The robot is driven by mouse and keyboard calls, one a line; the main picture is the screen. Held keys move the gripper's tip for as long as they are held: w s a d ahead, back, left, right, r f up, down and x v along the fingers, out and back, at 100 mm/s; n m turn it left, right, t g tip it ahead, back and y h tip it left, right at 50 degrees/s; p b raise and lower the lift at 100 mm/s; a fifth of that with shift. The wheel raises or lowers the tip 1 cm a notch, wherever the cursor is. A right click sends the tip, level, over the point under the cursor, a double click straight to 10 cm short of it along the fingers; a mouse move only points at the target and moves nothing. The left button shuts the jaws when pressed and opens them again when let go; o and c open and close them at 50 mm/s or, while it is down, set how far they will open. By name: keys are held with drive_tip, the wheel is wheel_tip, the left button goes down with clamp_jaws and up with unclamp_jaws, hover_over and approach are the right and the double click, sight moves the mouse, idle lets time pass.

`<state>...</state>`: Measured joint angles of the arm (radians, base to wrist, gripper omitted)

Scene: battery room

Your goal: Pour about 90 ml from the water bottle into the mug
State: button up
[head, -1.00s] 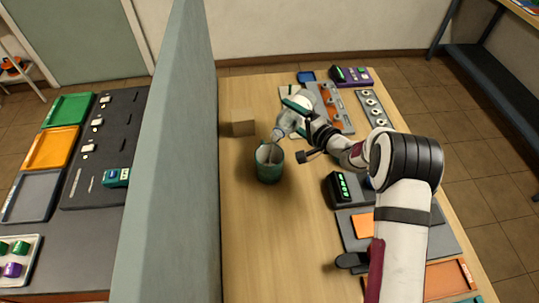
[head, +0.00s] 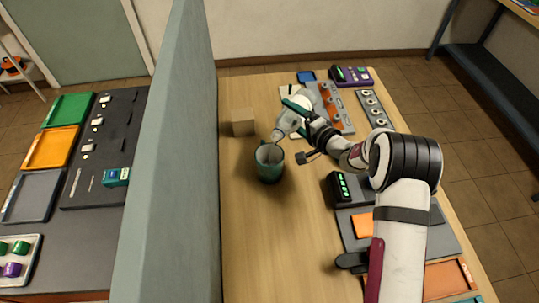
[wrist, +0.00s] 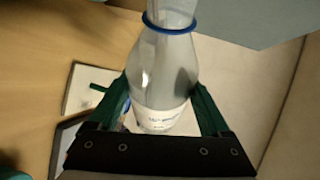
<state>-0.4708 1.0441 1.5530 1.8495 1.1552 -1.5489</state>
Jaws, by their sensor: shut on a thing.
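The dark green mug (head: 269,172) stands upright on the wooden table in the head view, its pale inside showing. My gripper (head: 294,112) is shut on the clear water bottle (head: 284,124) above and to the right of the mug. The bottle is tilted, with its mouth pointing down-left toward the mug's rim. In the wrist view the bottle (wrist: 162,80) sits between the green fingers, with a blue ring at its neck and a white label. I see no clear stream now, and the water level in the mug cannot be told.
A cardboard box (head: 243,122) stands just behind the mug, to the left. A grey partition (head: 170,170) runs along the table's left side. A black device with green lights (head: 342,187) is at right. The table's front left is clear.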

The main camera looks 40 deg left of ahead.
idle(0.4)
drive_tip(key=shift+w+f+m+g+h, duration=0.15)
drive_tip(key=shift+f+m+g, duration=0.1)
drive_tip(key=shift+f+m, duration=0.2)
drive_tip(key=shift+w+f+m+g+h, duration=0.15)
drive_tip(key=shift+f+m+g, duration=0.1)
drive_tip(key=shift+f+m, duration=0.15)
drive_tip(key=shift+w+r+m, duration=0.2)
drive_tip(key=shift+m, duration=0.15)
drive_tip(key=shift+f+m+g+h, duration=0.1)
drive_tip(key=shift+m+g+h, duration=0.2)
drive_tip(key=shift+f, duration=0.1)
idle(0.6)
